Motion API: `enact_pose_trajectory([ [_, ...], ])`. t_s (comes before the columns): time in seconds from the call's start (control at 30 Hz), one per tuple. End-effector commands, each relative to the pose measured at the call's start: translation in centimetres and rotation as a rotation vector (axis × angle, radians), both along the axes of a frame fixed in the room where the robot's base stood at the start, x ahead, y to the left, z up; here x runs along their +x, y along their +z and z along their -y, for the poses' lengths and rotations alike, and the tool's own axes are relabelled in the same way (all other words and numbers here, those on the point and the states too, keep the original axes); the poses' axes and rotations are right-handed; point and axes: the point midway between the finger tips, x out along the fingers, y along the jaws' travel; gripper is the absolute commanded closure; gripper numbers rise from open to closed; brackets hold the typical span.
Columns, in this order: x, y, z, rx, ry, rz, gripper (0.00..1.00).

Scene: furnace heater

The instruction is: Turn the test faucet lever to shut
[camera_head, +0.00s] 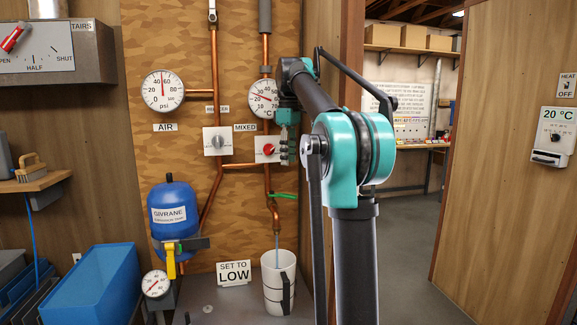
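The test faucet is a copper pipe end (275,215) low on the wooden panel, with a green lever (285,195) pointing to the right. A thin bluish stream (277,252) runs from its spout into a white bucket (278,288) with dark bands. My gripper (286,160) is above the lever, in front of the mixed-water valve's right side, and looks apart from the lever. It is small and seen partly from behind, so I cannot tell whether its fingers are open or shut.
The mixed valve with a red knob (268,149) and a gauge (263,98) sit close beside my gripper. A grey valve (216,141), a blue tank (174,208) and a "SET TO LOW" sign (233,272) are to the left. A doorway opens on the right.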

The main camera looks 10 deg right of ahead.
Motion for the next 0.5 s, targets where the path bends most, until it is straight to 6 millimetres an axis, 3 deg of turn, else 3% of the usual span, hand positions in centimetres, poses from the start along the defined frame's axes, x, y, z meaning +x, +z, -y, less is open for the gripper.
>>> enact_pose_trajectory([
  [0.3, -0.01, 0.26, -0.01, 0.0, 0.0, 0.0, 0.62],
  [0.5, -0.37, 0.2, -0.37, -0.01, -0.053, 0.009, 0.87],
])
